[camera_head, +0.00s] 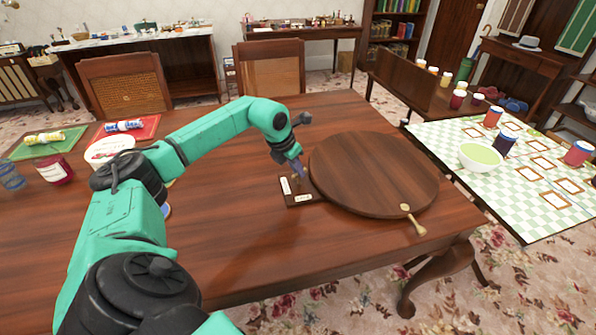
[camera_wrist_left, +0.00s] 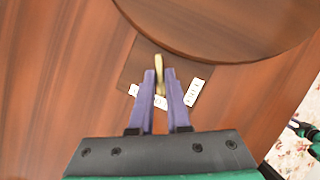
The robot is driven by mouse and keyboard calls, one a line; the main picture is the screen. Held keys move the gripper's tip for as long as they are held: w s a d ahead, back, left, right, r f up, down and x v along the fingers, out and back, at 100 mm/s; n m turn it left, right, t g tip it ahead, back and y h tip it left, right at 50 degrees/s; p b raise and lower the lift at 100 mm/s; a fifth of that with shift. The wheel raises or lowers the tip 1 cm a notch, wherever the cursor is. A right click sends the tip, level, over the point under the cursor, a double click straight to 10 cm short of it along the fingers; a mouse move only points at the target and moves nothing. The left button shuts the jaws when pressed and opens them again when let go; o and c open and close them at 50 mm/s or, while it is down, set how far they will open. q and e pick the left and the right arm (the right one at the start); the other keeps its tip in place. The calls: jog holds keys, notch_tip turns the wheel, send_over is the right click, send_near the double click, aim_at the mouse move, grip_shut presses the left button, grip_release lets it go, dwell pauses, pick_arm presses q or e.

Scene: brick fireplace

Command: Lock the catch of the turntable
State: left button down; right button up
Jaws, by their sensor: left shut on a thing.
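The turntable (camera_head: 375,170) is a round dark wooden disc on the table, with a pale knobbed handle (camera_head: 413,220) at its front right rim. Its edge also shows at the top of the left wrist view (camera_wrist_left: 225,25). The catch base (camera_head: 297,200) is a small dark plate with white labels at the disc's left edge. A brass catch lever (camera_wrist_left: 159,70) stands over this plate in the left wrist view. My left gripper (camera_head: 298,170) is at the catch, its purple fingers (camera_wrist_left: 161,82) shut on the brass lever. The label lettering is too small to read.
The wooden table (camera_head: 240,240) is clear in front of the catch. Chairs (camera_head: 270,70) stand behind. A checkered table (camera_head: 490,175) with a bowl (camera_head: 480,157) and jars is at right.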

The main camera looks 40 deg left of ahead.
pick_arm(q)
jog(key=m, duration=0.1)
jog(key=m+h, duration=0.1)
jog(key=shift+w+a+r+m, duration=0.1)
jog(key=shift+a+m, duration=0.05)
jog(key=shift+m, duration=0.25)
jog(key=shift+a+m+g+h+p, duration=0.1)
jog(key=shift+m+g+h+p, duration=0.4)
jog(key=shift+m, duration=1)
jog(key=c, duration=0.9)
grip_release()
jog(key=v, duration=1.4)
jog(key=shift+a+r, duration=0.2)
